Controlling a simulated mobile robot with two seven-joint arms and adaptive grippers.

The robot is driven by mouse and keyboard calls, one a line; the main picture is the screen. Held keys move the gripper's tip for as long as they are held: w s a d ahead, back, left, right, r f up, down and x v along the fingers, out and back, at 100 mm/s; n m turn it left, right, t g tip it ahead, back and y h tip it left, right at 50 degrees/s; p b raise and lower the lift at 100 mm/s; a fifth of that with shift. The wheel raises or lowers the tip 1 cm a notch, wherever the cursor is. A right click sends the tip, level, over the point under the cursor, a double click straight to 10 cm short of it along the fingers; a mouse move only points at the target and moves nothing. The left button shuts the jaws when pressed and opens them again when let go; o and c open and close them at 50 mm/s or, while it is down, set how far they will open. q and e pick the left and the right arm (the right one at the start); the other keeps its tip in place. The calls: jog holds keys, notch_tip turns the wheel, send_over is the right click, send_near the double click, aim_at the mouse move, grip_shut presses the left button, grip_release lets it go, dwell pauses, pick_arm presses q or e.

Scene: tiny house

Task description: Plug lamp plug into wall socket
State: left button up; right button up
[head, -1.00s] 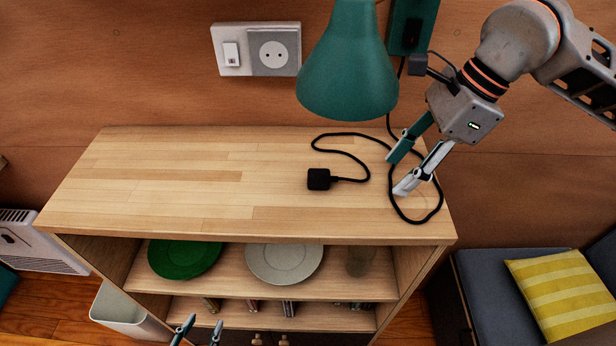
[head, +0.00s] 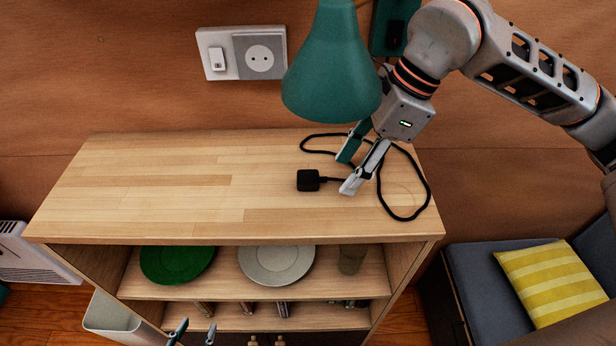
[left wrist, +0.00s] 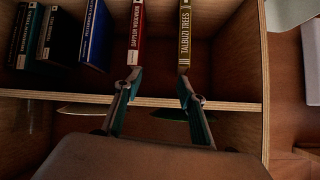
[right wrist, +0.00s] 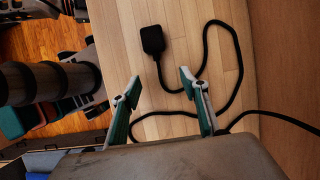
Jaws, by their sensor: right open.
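The black lamp plug (head: 308,180) lies on the wooden cabinet top, its cord looping to the right. The plug also shows in the right wrist view (right wrist: 152,40), beyond and between the fingertips. My right gripper (head: 348,175) is open and empty, low over the top just right of the plug. The wall socket (head: 260,55) is on the wall above the cabinet, beside a switch. The green lamp (head: 333,75) hangs over the cabinet top. My left gripper (head: 192,332) is open and empty in front of the lower shelves, with book spines beyond it in the left wrist view (left wrist: 160,85).
The cabinet top (head: 150,190) is clear on its left. A green plate (head: 178,264), a grey plate (head: 277,265) and a glass (head: 351,259) stand on the upper shelf. A grey seat with a yellow striped cushion (head: 553,283) is at the right.

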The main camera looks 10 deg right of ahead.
aim_at(316, 175)
dwell(0.3)
jog(key=a, duration=0.2)
jog(key=w+a, duration=0.1)
jog(key=a, duration=0.2)
jog(key=shift+a+f+p, duration=0.1)
jog(key=shift+a+p, duration=0.05)
jog(key=shift+p, duration=0.15)
jog(key=shift+f, duration=0.5)
jog(key=c, duration=1.1)
